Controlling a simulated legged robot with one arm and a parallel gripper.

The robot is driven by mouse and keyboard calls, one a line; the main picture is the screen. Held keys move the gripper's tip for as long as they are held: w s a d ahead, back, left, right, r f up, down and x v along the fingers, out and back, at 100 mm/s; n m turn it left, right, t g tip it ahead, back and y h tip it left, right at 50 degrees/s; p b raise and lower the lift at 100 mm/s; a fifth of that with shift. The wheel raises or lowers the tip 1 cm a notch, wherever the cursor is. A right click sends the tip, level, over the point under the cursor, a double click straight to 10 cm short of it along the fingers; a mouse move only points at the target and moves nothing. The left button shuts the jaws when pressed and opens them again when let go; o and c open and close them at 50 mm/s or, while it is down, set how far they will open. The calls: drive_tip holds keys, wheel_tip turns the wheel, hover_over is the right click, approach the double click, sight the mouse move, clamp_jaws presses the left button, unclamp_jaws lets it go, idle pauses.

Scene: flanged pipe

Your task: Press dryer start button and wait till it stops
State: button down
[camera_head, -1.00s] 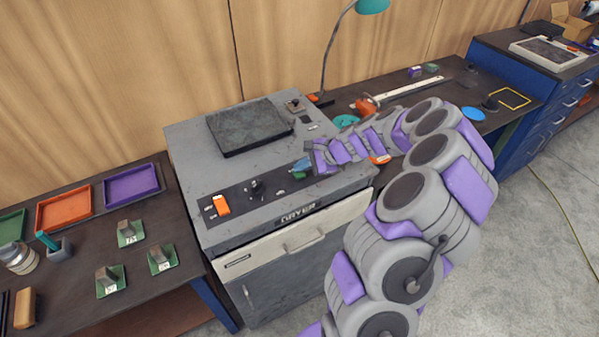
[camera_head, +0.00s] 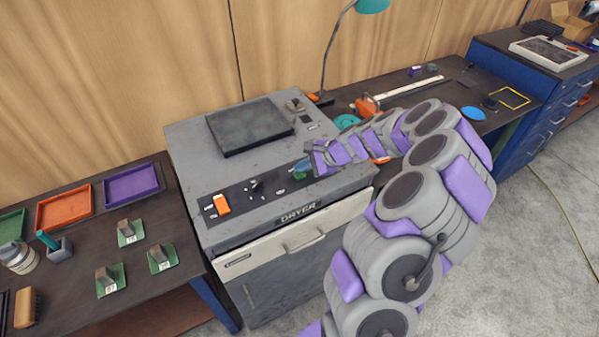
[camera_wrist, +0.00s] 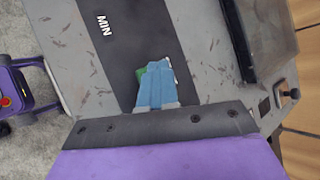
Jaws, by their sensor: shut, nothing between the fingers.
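The grey dryer (camera_head: 190,165) stands in the middle of the head view, with "DRYER" lettering and a dark control strip (camera_head: 240,201) along its top front. The strip carries an orange switch (camera_head: 221,204) and a dark knob (camera_head: 256,188). My gripper (camera_head: 296,169) is at the strip's right end; its blue fingertips are shut together with nothing between them. In the wrist view, the fingers (camera_wrist: 157,72) lie over a green button (camera_wrist: 142,75), hiding most of it. I cannot tell whether they touch or press it.
A dark square plate (camera_head: 248,128) and a small joystick-like part (camera_head: 295,105) are on the dryer top. The left table holds coloured trays (camera_head: 132,186) and green-based blocks (camera_head: 162,256). A teal lamp (camera_head: 372,5) and an orange tool (camera_head: 367,106) stand behind my arm.

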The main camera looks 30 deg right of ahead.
sight(302, 174)
drive_tip(key=shift+f, duration=0.15)
idle(0.4)
drive_tip(key=shift+r+p, duration=0.75)
drive_tip(key=shift+r, duration=0.15)
drive_tip(key=shift+r+p, duration=1.9)
drive_tip(key=shift+r, duration=0.65)
